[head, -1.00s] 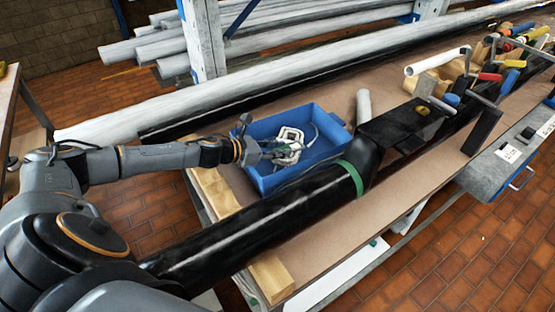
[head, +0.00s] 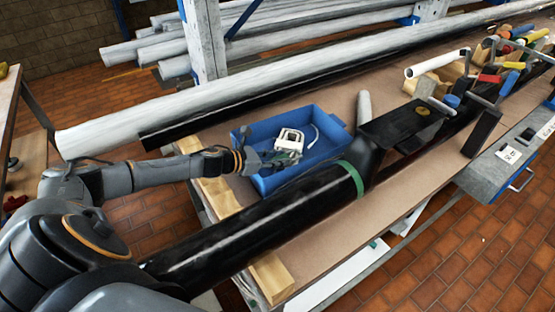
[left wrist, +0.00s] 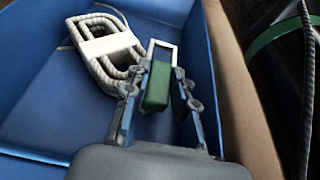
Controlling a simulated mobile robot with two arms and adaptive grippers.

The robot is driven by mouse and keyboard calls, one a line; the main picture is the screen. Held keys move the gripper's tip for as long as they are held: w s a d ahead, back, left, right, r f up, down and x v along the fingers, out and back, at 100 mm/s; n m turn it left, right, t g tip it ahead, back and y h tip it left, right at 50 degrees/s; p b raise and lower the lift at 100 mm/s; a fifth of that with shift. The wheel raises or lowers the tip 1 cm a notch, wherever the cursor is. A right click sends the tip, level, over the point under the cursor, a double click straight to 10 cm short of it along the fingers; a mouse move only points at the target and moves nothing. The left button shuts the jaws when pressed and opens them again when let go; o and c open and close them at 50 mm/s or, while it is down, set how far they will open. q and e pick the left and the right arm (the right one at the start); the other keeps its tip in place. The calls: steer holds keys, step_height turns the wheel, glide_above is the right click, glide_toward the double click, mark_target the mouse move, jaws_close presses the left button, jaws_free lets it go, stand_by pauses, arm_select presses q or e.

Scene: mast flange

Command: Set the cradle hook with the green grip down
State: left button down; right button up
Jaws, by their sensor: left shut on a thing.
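The cradle hook has a green grip (left wrist: 158,85) and a pale metal loop (left wrist: 164,46) in the left wrist view. My left gripper (left wrist: 160,82) is shut on the green grip, one finger on each side. In the head view, my left gripper (head: 278,159) reaches over the near left side of the blue tray (head: 268,187), and the hook is hard to make out there. I cannot tell whether the hook touches the tray floor. My right gripper is not in view.
A white coiled strap (left wrist: 103,42) lies in the tray beside the hook; it also shows in the head view (head: 290,139). A black pipe (head: 265,222) with a green band runs in front of the tray. Several tools and clamps crowd the bench's right end.

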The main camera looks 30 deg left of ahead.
arm_select(q)
steer(key=shift+s+d+f, duration=0.15)
steer(key=shift+s+f, duration=0.1)
steer(key=shift+f, duration=0.35)
steer(key=c, duration=1.1)
jaws_free()
steer(key=shift+s+f, duration=0.1)
steer(key=shift+f, duration=0.05)
steer(key=shift+r+p, duration=0.6)
steer(key=shift+p, duration=0.05)
steer(key=shift+s+a+f, duration=0.15)
steer(key=shift+a+f, duration=0.05)
steer(key=v, duration=0.2)
steer(key=b+v, duration=0.1)
steer(key=v, duration=0.4)
steer(key=shift+s+a+r+b, duration=0.2)
steer(key=shift+r+b, duration=0.2)
steer(key=shift+r, duration=0.15)
steer(key=shift+r+p+v, duration=0.25)
steer(key=shift+p+v, duration=0.35)
steer(key=shift+v, duration=1.15)
